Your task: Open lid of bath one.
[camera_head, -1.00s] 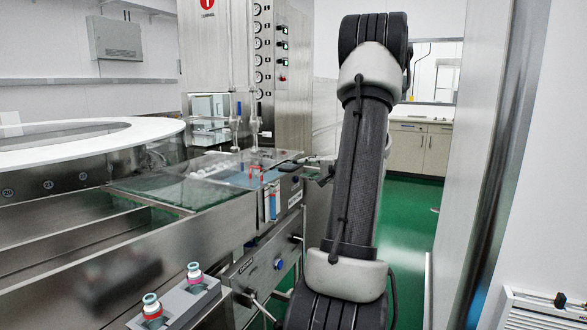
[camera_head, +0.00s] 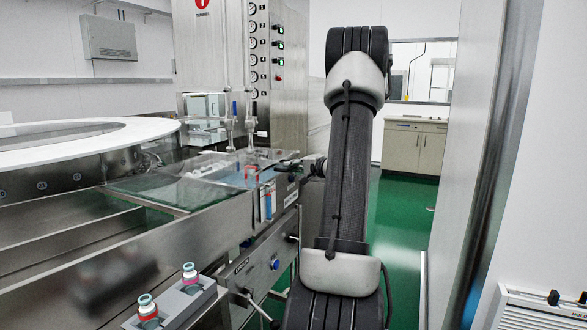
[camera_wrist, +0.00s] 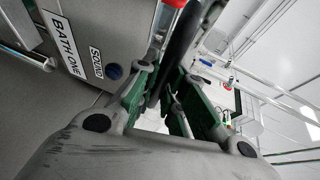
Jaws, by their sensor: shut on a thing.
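The "BATH ONE" label (camera_wrist: 67,49) is on a grey metal panel at the left of the wrist view. My gripper (camera_wrist: 170,88), with green-padded fingers, is closed around a dark bar-like handle (camera_wrist: 183,38), which runs up between the fingers. In the head view my gripper (camera_head: 306,167) is small and partly hidden by my arm, at the right edge of the bath unit. A clear, glass-like lid (camera_head: 222,164) lies over the bath there. I cannot tell whether it is raised. The join between handle and lid is not clear.
Two capped bottles (camera_head: 148,307) stand in a grey holder at the near left. A white ring-shaped top (camera_head: 70,142) is at left. Green floor (camera_head: 405,225) is open at right.

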